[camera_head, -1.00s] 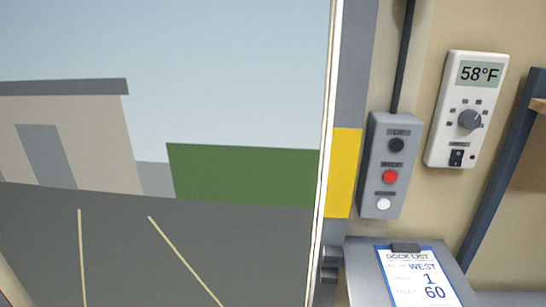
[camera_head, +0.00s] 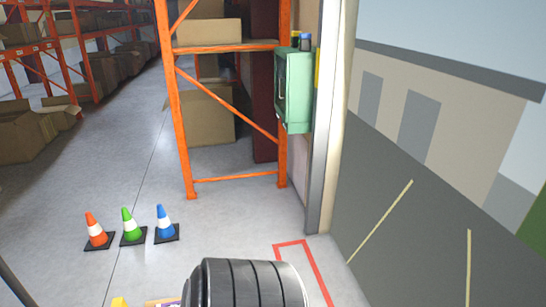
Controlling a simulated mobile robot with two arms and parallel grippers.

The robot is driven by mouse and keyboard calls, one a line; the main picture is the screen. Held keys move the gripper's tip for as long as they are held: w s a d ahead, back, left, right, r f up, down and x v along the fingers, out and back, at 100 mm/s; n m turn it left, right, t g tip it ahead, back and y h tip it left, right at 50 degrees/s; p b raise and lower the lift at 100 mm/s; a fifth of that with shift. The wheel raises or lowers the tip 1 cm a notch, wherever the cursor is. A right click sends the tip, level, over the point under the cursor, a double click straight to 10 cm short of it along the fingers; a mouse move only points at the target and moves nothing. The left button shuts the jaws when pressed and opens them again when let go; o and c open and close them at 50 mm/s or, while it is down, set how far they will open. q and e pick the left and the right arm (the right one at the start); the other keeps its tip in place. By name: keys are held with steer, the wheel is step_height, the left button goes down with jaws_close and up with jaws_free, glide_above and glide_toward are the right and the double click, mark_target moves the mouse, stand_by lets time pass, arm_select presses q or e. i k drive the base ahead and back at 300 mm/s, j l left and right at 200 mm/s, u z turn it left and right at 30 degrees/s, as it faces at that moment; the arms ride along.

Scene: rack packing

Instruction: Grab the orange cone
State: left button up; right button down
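The orange cone (camera_head: 97,231) stands upright on the floor at the lower left of the head view. It has a white band and a black square base. It is the leftmost of three cones in a row, with a green cone (camera_head: 128,225) to its right and a blue cone (camera_head: 164,222) beyond that. Neither of my grippers shows in this view.
An orange rack (camera_head: 180,125) with cardboard boxes stands behind the cones. A green cabinet (camera_head: 294,92) hangs by the doorway. A dark ribbed cylinder (camera_head: 245,284) fills the bottom middle. Floor around the cones is clear; a red line (camera_head: 316,272) marks the floor at right.

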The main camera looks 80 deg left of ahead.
mark_target(100, 240)
steer(key=u, duration=3.95)
steer(key=i+j+u, duration=0.25)
steer(key=j+u, duration=0.15)
steer(key=j, duration=0.2)
steer(key=i+j+u, duration=0.4)
steer(key=j, duration=0.15)
steer(key=i+j+u, duration=0.8)
steer(key=i+z, duration=0.2)
steer(key=i, duration=0.25)
steer(key=i+j+z, duration=0.1)
steer(key=i+z, duration=0.15)
steer(key=i, duration=0.25)
steer(key=i+j+z, duration=0.2)
steer(key=i, duration=0.25)
steer(key=i+l+z, duration=0.55)
steer(key=i+z, duration=0.4)
steer(key=i+j+z, duration=0.1)
steer(key=i+z, duration=0.35)
steer(key=i, duration=0.15)
steer(key=i+j+z, duration=0.2)
steer(key=i+z, duration=0.3)
steer(key=i+l+u, duration=0.35)
steer(key=i+l, duration=1)
